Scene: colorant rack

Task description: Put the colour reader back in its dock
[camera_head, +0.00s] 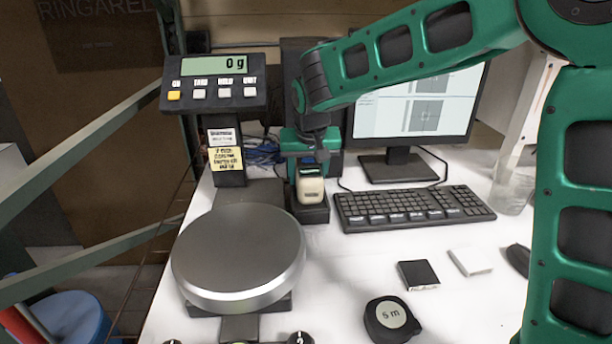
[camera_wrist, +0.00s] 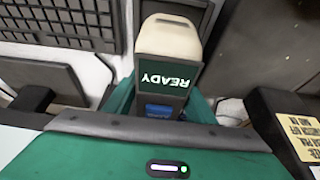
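The colour reader (camera_head: 310,186) is a cream-nosed device with a dark body, upright directly under my gripper (camera_head: 306,160). In the wrist view the reader (camera_wrist: 168,38) shows a dark green screen reading READY and a blue part below it. My gripper's green fingers (camera_wrist: 160,108) lie along both sides of the reader's body with no clear gap, so it looks shut on it. The black dock (camera_head: 313,213) is right beneath the reader. The reader's lower end meets or overlaps the dock; I cannot tell whether it is fully seated.
A scale with a round metal pan (camera_head: 240,255) stands at left, its display (camera_head: 215,66) reading 0 g. A keyboard (camera_head: 412,207) and monitor (camera_head: 415,115) are close on the right. A tape measure (camera_head: 391,319) and a small black block (camera_head: 418,274) lie in front.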

